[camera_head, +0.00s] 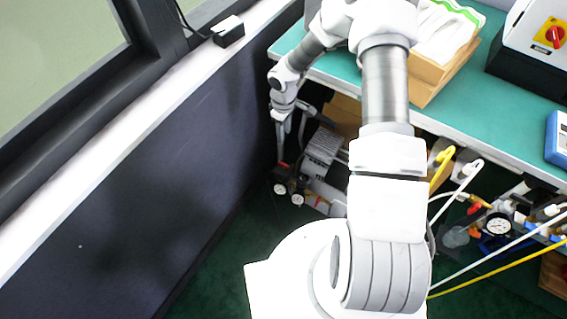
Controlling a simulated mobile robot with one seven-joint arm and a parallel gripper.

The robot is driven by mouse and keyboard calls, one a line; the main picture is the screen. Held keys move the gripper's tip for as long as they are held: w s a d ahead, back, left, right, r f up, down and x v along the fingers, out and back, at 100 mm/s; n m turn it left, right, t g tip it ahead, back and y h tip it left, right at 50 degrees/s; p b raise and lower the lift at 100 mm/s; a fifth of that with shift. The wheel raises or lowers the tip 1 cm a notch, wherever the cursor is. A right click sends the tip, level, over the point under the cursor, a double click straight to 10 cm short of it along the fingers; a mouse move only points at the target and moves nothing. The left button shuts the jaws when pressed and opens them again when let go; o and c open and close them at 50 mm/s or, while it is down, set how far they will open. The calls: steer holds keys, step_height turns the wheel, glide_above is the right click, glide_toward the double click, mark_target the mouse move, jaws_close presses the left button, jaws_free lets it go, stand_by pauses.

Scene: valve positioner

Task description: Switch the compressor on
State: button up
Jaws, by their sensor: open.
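The compressor (322,150) stands on the floor under the bench, left of centre. It has a grey ribbed body, a light tank and two round gauges (288,193) at its front. A small red part (283,165) shows near the gauges. My gripper (291,150) points down at the compressor's left side, its fingers apart and nothing seen between them. The fingertips are just above the gauges and small red part; whether they touch anything I cannot tell. My arm hides part of the compressor's right side. I cannot make out its switch.
The green bench top (455,105) overhangs the compressor. A dark wall (130,190) with a white sill runs along the left. Yellow and white hoses (480,272) and a gauge assembly (497,225) lie at the right. A cardboard box (345,112) sits behind the compressor.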

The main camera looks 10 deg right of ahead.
mark_target(284, 166)
step_height(284, 166, down, 18)
steer(key=b, duration=0.4)
steer(key=shift+a+f+b, duration=0.1)
steer(key=shift+f+b, duration=0.05)
steer(key=shift+b, duration=0.25)
jaws_close()
